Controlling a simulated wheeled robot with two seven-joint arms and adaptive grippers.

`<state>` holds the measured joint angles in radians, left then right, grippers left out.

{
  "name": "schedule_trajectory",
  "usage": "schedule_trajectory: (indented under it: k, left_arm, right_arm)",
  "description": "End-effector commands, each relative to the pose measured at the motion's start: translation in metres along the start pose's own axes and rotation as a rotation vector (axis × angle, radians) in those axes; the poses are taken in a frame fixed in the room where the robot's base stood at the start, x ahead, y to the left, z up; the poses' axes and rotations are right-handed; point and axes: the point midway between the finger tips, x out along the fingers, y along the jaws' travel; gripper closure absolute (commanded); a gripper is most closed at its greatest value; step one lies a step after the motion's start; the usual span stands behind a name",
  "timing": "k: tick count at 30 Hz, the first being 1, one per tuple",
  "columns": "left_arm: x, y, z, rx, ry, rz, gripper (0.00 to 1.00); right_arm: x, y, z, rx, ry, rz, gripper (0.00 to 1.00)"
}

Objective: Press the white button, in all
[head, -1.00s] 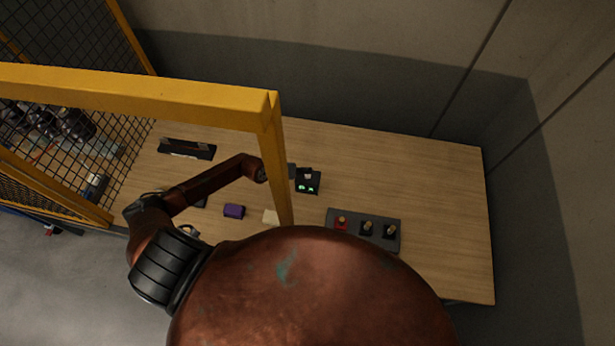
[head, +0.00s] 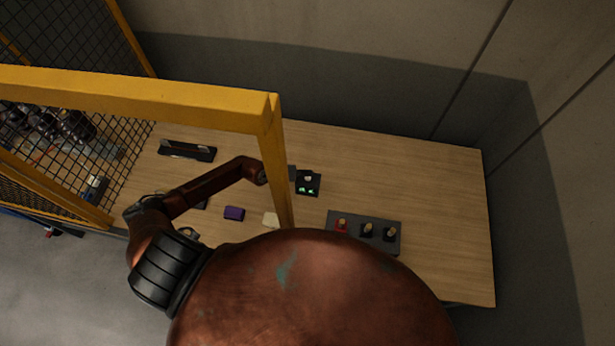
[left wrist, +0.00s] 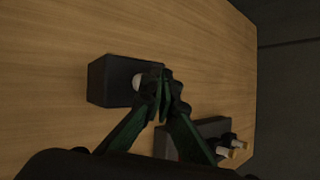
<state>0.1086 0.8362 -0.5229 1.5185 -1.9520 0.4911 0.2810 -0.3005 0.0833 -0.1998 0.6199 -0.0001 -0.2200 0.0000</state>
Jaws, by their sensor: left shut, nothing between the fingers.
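A small black box (head: 314,188) with a white button (head: 308,178) on top and green lights on its front stands on the wooden table, just right of the yellow post. My left gripper (head: 292,172) is beside the box at its left, partly hidden by the post. In the left wrist view the black box (left wrist: 108,82) shows large. My shut, empty fingertips (left wrist: 163,88) overlap the edge of the white button (left wrist: 137,82) and hide part of it. I cannot tell whether they touch it. My right gripper is not in view.
A yellow frame post (head: 279,165) stands between the camera and my left forearm. A grey panel (head: 353,236) with one red and two black switches lies nearer on the right. A purple block (head: 234,213) and a cream block (head: 270,219) lie on the table (head: 430,190), clear at right.

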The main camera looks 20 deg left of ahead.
Motion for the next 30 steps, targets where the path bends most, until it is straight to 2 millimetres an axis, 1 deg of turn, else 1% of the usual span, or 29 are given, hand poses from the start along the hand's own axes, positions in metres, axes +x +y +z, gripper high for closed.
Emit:
schedule_trajectory:
  k: [13,19,30]
  left_arm:
    - [0.0016,0.0012,-0.0012,0.0,0.0,0.0,1.0]
    - [0.0061,0.0041,-0.004,-0.001,0.0,0.0,1.0]
    - [0.0063,0.0042,-0.0041,0.0,0.0,0.0,1.0]
  right_arm:
    - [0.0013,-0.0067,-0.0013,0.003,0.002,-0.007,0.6]
    - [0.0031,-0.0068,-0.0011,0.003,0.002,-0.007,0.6]
    - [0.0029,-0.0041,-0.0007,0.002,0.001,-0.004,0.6]
